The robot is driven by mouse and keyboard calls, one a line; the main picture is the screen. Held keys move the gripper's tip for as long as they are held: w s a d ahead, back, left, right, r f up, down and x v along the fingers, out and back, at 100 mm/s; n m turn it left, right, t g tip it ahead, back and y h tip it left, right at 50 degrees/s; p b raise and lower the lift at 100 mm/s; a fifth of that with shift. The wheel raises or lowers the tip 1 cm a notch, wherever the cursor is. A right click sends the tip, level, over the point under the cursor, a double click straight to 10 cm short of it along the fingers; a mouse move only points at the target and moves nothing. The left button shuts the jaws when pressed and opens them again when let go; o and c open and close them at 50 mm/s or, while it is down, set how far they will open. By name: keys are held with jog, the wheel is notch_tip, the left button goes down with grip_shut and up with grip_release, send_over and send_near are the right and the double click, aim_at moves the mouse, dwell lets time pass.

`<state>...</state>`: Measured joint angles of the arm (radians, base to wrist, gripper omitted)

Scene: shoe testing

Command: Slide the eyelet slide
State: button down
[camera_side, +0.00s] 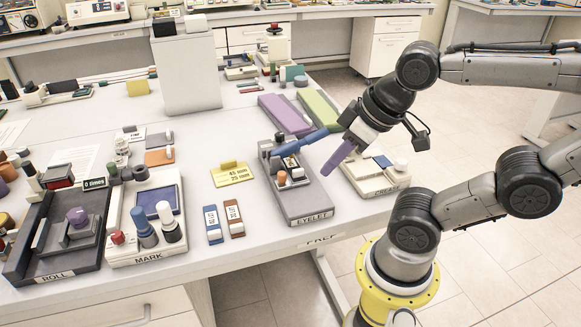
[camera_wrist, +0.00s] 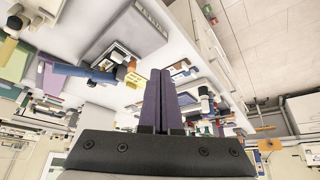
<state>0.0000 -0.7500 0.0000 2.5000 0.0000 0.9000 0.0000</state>
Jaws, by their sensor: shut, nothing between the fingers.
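The eyelet station (camera_side: 303,205) is a grey base labelled EYELET, near the front edge of the bench. It carries an orange-topped knob (camera_side: 282,178), a small pale block (camera_side: 297,173) and a blue lever-like bar (camera_side: 300,142) reaching up to the right. I cannot tell which small part is the slide. My gripper (camera_side: 326,172) has purple fingers pointing down and left, above and right of the station, apart from its small parts. In the wrist view my gripper (camera_wrist: 160,72) shows its fingers together and empty; the blue bar (camera_wrist: 85,72) lies to their left.
The CREASE station (camera_side: 390,188) stands close on the right. Purple (camera_side: 287,114) and green (camera_side: 319,108) slabs lie behind. A yellow size plate (camera_side: 231,175) and small blue and brown blocks (camera_side: 213,224) lie left. The MARK tray (camera_side: 148,257) is farther left.

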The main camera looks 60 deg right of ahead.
dwell(0.3)
jog(key=c, duration=1.2)
grip_release()
jog(key=shift+s, duration=0.1)
jog(key=shift+c, duration=0.2)
jog(key=o, duration=0.4)
jog(key=shift+w+r+n+g, duration=0.15)
jog(key=shift+r+n, duration=0.05)
jog(key=shift+r, duration=0.35)
jog(key=shift+w+r+n+g, duration=0.1)
jog(key=shift+r+n+g, duration=0.1)
jog(key=shift+r, duration=0.3)
jog(key=shift+o, duration=0.8)
jog(key=shift+g, duration=0.85)
jog(key=w+r, duration=0.1)
jog(key=w+d+r, duration=0.1)
jog(key=w, duration=0.1)
jog(key=w+r, duration=0.1)
jog(key=shift+w+d+r, duration=0.1)
jog(key=shift+w+d, duration=0.15)
jog(key=shift+w, duration=0.05)
jog(key=g, duration=0.3)
send_over(282, 173)
notch_tip(282, 173, down, 3)
jog(key=shift+m, duration=0.4)
notch_tip(282, 173, down, 13)
jog(key=shift+f, duration=0.1)
grip_shut()
